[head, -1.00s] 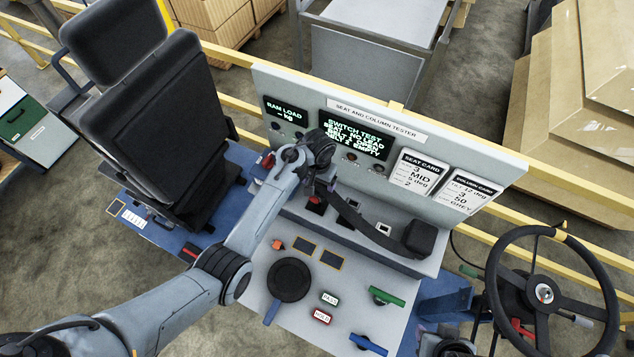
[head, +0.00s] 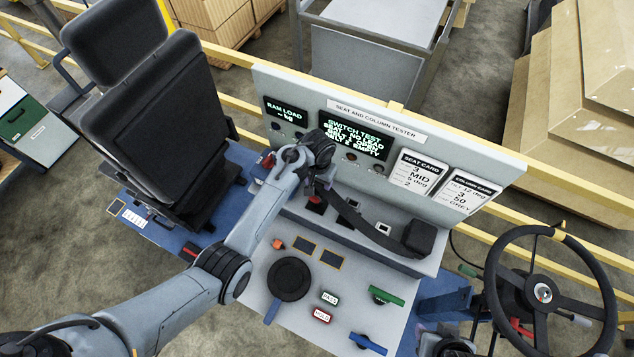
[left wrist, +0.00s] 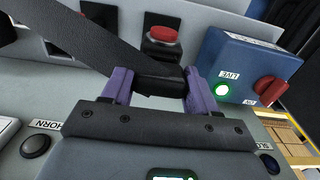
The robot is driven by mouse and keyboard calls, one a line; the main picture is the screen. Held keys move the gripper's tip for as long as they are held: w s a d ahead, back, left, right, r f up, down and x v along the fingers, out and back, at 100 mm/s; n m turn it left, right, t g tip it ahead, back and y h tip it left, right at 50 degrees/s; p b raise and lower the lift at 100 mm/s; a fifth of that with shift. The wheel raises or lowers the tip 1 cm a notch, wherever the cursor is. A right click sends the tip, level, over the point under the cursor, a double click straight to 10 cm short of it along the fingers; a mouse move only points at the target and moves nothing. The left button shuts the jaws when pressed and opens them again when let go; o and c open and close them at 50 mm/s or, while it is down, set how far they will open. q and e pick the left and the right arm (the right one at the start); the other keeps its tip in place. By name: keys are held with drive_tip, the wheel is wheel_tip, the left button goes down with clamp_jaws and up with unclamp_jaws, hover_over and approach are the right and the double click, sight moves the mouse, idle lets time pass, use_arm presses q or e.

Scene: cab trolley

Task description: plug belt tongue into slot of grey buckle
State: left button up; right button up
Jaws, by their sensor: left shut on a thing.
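My left gripper (head: 322,184) is over the tester's sloped front, shut on the end of the black belt. In the left wrist view its purple fingers (left wrist: 158,92) stand on both sides of the dark belt tongue (left wrist: 160,84). The belt strap (left wrist: 88,42) runs off to the upper left there; in the head view the strap (head: 362,222) runs right to a black reel block (head: 420,237). A dark buckle with a red button (left wrist: 162,35) stands just beyond the tongue, apart from it as far as I can see. Its slot is hidden. My right gripper is out of view.
A blue box with a red knob (left wrist: 270,90) and a lit green lamp stands close right of the fingers. The tester panel (head: 395,130) rises behind. The seat (head: 160,120) is left, a steering wheel (head: 545,293) right.

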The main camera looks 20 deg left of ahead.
use_arm(q)
drive_tip(key=shift+c, duration=0.9)
drive_tip(key=shift+r, duration=3)
